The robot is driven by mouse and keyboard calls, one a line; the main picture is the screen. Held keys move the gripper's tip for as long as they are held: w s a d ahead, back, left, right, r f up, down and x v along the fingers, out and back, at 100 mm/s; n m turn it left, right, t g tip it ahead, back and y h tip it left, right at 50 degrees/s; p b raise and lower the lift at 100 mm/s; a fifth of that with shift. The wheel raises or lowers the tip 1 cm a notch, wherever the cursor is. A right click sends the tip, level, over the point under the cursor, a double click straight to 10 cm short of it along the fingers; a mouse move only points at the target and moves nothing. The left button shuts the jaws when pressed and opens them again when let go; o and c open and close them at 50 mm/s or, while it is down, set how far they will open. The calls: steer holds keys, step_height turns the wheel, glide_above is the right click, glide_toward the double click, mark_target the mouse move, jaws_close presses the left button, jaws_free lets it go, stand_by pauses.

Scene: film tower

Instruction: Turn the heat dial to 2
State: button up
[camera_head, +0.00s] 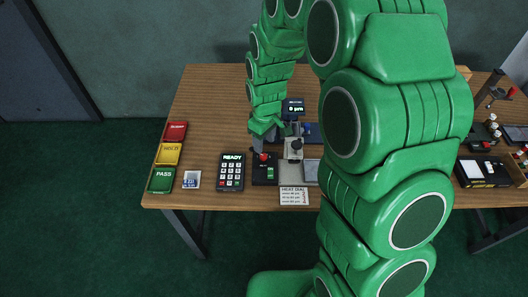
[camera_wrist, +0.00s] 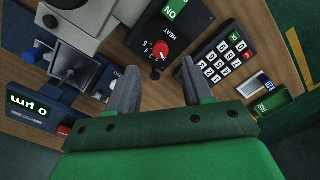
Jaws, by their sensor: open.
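The heat dial is a black box (camera_head: 270,177) with a red knob near the front middle of the table. In the wrist view the box is marked HEAT (camera_wrist: 193,30), with a green ON label, and its red knob (camera_wrist: 160,50) has small digits beside it. Which digit it points at is not clear. My gripper (camera_wrist: 158,82) is open, its two grey fingers apart with nothing between them. The knob lies just beyond the gap between the fingertips in the wrist view. In the head view my arm comes down over the dial and hides much around it.
A READY keypad (camera_head: 231,172) stands left of the dial. A HEAT DIAL card (camera_head: 294,196) lies at the front edge, its small lines unreadable. A gauge display (camera_head: 293,108) and grey device (camera_head: 294,149) stand close right. PASS (camera_head: 160,181), HOLD and red trays line the left.

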mark_target(264, 155)
steer(key=shift+s+f, duration=0.15)
steer(key=shift+f, duration=2.95)
jaws_close()
